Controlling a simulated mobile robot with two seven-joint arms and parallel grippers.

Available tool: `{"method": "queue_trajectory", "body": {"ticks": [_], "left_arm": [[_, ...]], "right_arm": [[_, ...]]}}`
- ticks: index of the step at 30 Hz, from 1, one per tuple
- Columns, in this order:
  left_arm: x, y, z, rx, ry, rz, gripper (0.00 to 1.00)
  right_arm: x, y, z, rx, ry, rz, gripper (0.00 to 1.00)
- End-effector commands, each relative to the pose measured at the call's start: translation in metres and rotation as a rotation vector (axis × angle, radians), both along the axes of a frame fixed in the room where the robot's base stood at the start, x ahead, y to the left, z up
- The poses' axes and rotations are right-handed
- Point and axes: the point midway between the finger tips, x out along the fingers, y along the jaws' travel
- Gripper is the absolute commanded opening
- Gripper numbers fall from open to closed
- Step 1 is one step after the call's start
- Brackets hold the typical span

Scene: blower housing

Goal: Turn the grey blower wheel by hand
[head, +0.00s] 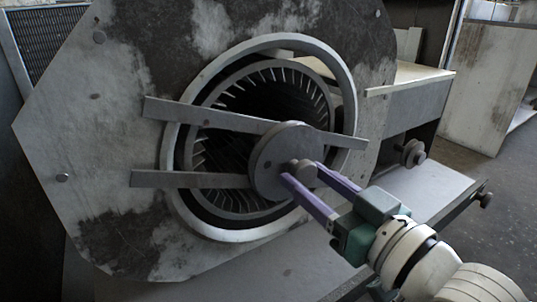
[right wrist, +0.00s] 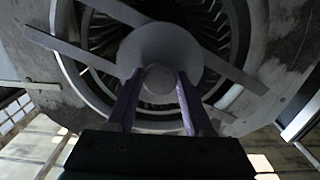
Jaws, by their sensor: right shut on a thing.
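The grey blower wheel (head: 238,92) is a ring of thin fins inside the round inlet ring (head: 347,85) of the housing (head: 60,135). A round grey disc (head: 270,160) sits in front of the wheel, with flat bars (head: 205,115) running across the opening. A small round knob (head: 303,172) sticks out of the disc's middle. My right gripper (head: 302,174) is shut on this knob with its two purple fingers, one on each side. In the right wrist view the knob (right wrist: 158,82) lies between the fingertips. The disc and bars hide part of the wheel. My left gripper is not in view.
A grey motor stand or shelf (head: 425,185) with a small round shaft part (head: 412,153) is to the right of the housing. A pale panel (head: 495,85) stands farther back right. Open floor (head: 510,200) shows at the right.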

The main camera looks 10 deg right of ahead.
Motion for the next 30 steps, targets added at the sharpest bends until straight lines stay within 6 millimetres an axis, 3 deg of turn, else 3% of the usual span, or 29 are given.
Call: {"method": "queue_trajectory", "body": {"ticks": [9, 19, 20, 27, 30], "left_arm": [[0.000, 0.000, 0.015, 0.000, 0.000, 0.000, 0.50], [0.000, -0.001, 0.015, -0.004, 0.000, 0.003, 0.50], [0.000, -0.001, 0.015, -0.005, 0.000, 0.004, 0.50], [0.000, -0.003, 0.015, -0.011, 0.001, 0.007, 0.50], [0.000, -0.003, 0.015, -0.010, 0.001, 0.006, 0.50]], "right_arm": [[0.000, 0.001, 0.001, 0.361, 0.133, 0.000, 0.00], [0.000, 0.001, -0.001, 0.398, 0.147, 0.000, 0.00], [0.000, 0.001, -0.001, 0.398, 0.147, 0.000, 0.55], [0.000, 0.001, 0.000, 0.397, 0.145, 0.000, 0.81], [0.000, 0.001, 0.000, 0.397, 0.145, 0.000, 0.81]]}}
